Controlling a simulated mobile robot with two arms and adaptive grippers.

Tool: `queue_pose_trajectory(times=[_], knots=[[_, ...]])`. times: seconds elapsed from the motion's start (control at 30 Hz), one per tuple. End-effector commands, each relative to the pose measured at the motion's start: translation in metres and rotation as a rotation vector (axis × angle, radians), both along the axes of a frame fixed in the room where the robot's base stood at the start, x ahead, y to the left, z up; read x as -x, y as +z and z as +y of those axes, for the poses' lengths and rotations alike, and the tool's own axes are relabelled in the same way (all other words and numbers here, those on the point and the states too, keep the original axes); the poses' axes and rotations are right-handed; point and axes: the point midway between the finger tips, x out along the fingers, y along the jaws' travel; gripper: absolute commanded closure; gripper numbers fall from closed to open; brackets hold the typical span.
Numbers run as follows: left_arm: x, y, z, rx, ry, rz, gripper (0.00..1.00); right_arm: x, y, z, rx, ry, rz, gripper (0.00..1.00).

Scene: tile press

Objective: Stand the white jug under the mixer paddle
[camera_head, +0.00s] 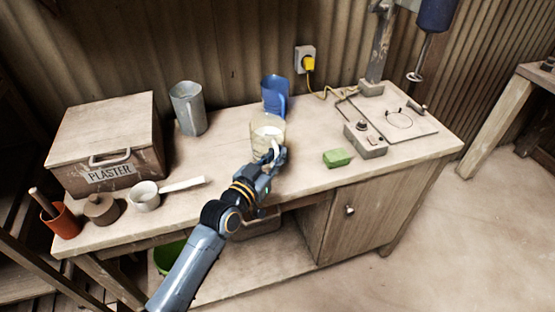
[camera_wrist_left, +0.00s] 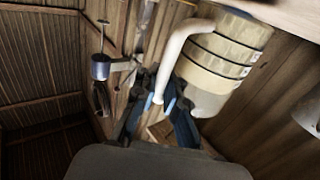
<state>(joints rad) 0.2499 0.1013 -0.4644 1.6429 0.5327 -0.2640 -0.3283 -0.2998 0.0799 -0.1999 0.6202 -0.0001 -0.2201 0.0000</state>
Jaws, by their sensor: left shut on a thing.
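The white jug (camera_head: 267,126) is a pale, cloudy vessel with a white handle, near the middle of the bench. My left gripper (camera_head: 270,158) is shut on its handle, and the gripper hides the jug's lower part in the head view. In the left wrist view, the jug (camera_wrist_left: 228,55) shows dark bands, and its handle (camera_wrist_left: 178,50) runs down between my fingers (camera_wrist_left: 163,103). I cannot tell whether its base touches the bench. The mixer paddle (camera_head: 415,77) hangs below a blue motor (camera_head: 436,15) at the right, over a base plate (camera_head: 420,122), apart from the jug. My right gripper is not in view.
A blue jug (camera_head: 275,95) stands just behind the white one, and a grey jug (camera_head: 188,108) farther left. A green block (camera_head: 337,158) and a control box (camera_head: 366,142) lie toward the mixer. A plaster box (camera_head: 105,135), ladle (camera_head: 146,196) and orange pot (camera_head: 62,221) occupy the left.

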Motion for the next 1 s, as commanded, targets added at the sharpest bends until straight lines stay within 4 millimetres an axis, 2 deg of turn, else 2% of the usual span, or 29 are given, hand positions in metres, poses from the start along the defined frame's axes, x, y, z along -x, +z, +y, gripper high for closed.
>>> queue_pose_trajectory(times=[0.03, 0.6, 1.0], knots=[[0.0, 0.01, 0.0, 0.005, 0.001, -0.011, 1.0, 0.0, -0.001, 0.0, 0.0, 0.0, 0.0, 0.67], [0.05, 0.07, 0.001, 0.006, 0.002, -0.01, 1.0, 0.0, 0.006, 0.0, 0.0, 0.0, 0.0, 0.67], [0.098, 0.09, 0.001, 0.005, 0.001, -0.009, 1.0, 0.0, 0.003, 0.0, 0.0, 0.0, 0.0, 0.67]])
